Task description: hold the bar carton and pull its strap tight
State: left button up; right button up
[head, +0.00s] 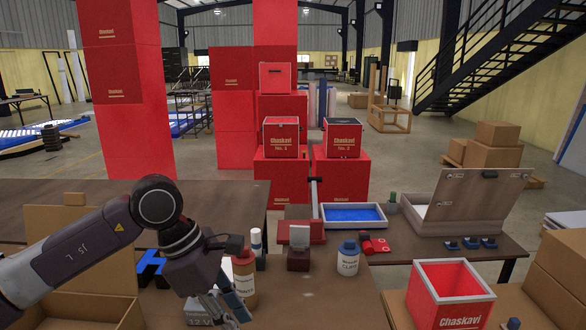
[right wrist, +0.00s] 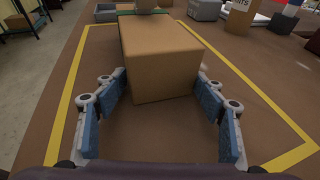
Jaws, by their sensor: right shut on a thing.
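The bar carton (right wrist: 160,65) is a long plain brown box in the right wrist view, lying on a brown surface. A dark green strap (right wrist: 127,12) crosses it near its far end; how tight it is I cannot tell. My right gripper (right wrist: 160,85) has its blue-padded fingers on both sides of the carton's near end, shut on it. My left gripper (head: 226,308) points down at the lower middle of the head view, beside a brown bottle (head: 243,277). Whether its fingers are open is unclear. The right gripper is not in the head view.
Yellow tape (right wrist: 74,75) outlines an area around the carton. An open cardboard box (head: 75,288) stands at lower left. A white bottle (head: 348,260), a blue tray (head: 353,214) and an open wooden case (head: 466,205) stand to the right. A red box (head: 450,295) is at lower right.

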pick_arm(q)
jog(key=shift+v, duration=2.35)
pick_arm(e)
jog(key=shift+s, duration=0.15)
jog(key=o, duration=1.8)
jog(key=shift+d, duration=0.1)
